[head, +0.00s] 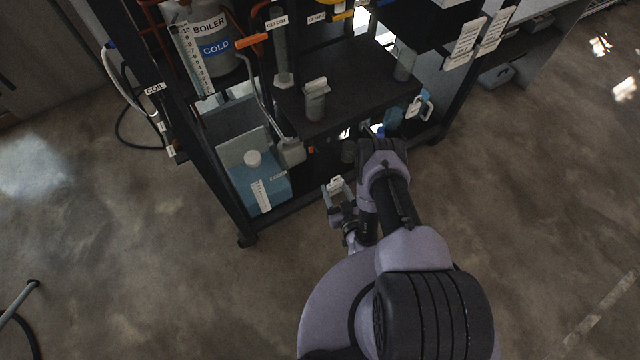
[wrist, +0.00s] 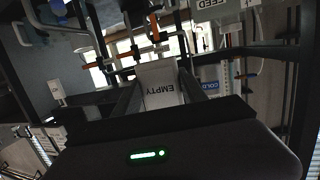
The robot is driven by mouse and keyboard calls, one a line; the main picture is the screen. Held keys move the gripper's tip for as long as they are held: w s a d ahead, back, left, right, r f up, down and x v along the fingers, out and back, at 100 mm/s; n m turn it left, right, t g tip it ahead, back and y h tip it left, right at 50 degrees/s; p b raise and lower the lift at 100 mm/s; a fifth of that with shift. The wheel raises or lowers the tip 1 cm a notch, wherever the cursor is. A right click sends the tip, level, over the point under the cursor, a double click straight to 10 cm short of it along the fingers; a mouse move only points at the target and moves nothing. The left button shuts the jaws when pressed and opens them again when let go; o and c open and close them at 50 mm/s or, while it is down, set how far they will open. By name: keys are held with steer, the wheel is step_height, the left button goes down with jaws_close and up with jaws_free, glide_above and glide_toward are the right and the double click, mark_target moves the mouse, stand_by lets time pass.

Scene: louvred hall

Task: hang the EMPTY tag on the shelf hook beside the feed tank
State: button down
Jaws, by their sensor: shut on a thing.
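My gripper (wrist: 158,95) is shut on the white EMPTY tag (wrist: 160,84). The tag sits between the fingers, its lettering upside down in the wrist view. In the head view my gripper (head: 336,196) is low in front of the dark rack, right of a blue liquid tank (head: 262,187), with a pale piece at its tip. A label reading FEED (wrist: 212,4) shows on a pale body at the top of the wrist view, beyond and right of the tag. I cannot make out the shelf hook for certain in either view.
The dark rack (head: 345,85) holds a boiler (head: 212,45), a COLD label (wrist: 210,86), glassware and orange-handled valves. Its posts and shelf edges are close around my gripper. White cards (head: 467,42) hang at upper right. The concrete floor (head: 130,260) at left is mostly clear.

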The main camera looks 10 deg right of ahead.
steer(key=w+a+b, duration=0.2)
steer(key=w+b, duration=0.1)
steer(key=w, duration=0.5)
steer(key=shift+w, duration=0.15)
stand_by(0.4)
steer(key=shift+w+a+b, duration=0.25)
steer(key=shift+w+b, duration=0.2)
steer(key=shift+w, duration=0.4)
steer(key=shift+w+a+b, duration=0.3)
steer(key=shift+w+b, duration=0.1)
steer(key=shift+w, duration=0.5)
steer(key=shift+w+a+b, duration=0.25)
steer(key=shift+w+b, duration=0.2)
steer(key=shift+w, duration=0.4)
steer(key=shift+f, duration=0.15)
